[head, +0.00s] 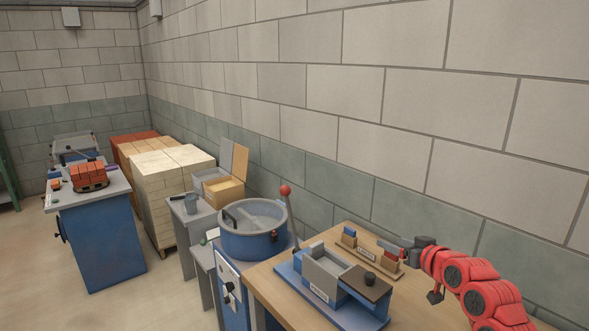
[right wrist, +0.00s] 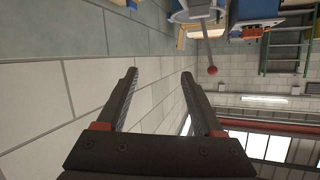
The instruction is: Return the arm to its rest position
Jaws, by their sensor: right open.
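My right arm, red with dark joints, comes in from the lower right of the head view, over the right end of the wooden workbench (head: 272,290). Its dark gripper (head: 412,244) shows small at the arm's far end, close to the wall in the picture. In the right wrist view the two fingers of the right gripper (right wrist: 159,76) stand wide apart, with nothing between them but the wall behind. My left arm and gripper are not in view.
A blue and grey press (head: 325,275) with a red-knobbed lever (head: 286,190) stands on the workbench. Behind it is a wooden holder (head: 360,250) with small blue and red pieces. A blue drum (head: 254,240) stands left. The block wall (head: 400,200) runs close behind the bench.

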